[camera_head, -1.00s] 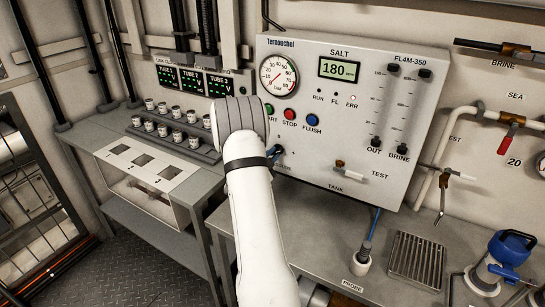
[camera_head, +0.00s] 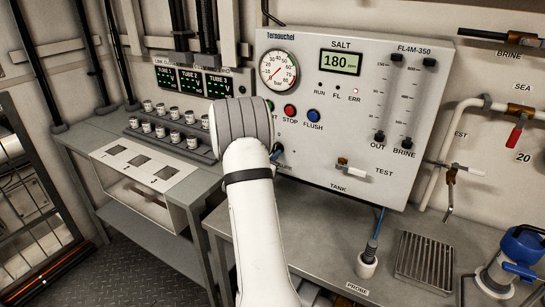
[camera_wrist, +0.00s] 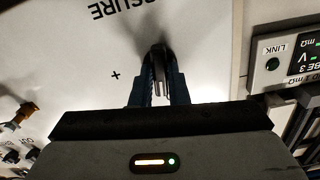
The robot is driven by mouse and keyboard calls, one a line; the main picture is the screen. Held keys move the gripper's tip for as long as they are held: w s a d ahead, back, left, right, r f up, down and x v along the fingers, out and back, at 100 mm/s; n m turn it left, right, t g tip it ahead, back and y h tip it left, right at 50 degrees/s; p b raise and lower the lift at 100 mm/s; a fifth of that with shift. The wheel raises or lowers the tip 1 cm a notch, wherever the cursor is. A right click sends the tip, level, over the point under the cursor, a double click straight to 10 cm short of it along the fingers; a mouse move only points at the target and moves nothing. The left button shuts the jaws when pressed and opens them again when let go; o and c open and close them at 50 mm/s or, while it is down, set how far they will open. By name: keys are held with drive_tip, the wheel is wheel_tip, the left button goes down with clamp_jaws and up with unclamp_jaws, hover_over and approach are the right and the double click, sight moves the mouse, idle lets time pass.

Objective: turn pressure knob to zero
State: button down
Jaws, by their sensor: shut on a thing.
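In the wrist view my gripper (camera_wrist: 158,92) has its blue fingers shut on a dark, narrow knob (camera_wrist: 160,58) on the pale panel. The panel print appears upside down there: part of a word ending in "SSURE" and a plus sign beside the knob. The round pressure gauge (camera_head: 277,69) shows above the arm, with a scale up to 80 bar. Its needle is too small to read exactly. The salt display (camera_head: 340,62) reads 180.
A red STOP button (camera_head: 290,111) and a blue FLUSH button (camera_head: 313,115) sit close to the arm. A TEST valve handle (camera_head: 355,169) sticks out lower right. Sample vials stand in a rack (camera_head: 172,139) at left. A probe (camera_head: 368,262) and a grate (camera_head: 424,257) are on the bench.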

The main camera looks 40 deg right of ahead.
drive_tip(key=shift+n, duration=0.8)
drive_tip(key=shift+r, duration=0.1)
drive_tip(key=c, duration=1.4)
unclamp_jaws()
drive_tip(key=b+v, duration=0.1)
drive_tip(key=v, duration=0.6)
drive_tip(key=shift+a, duration=0.4)
drive_tip(key=shift+s, duration=0.1)
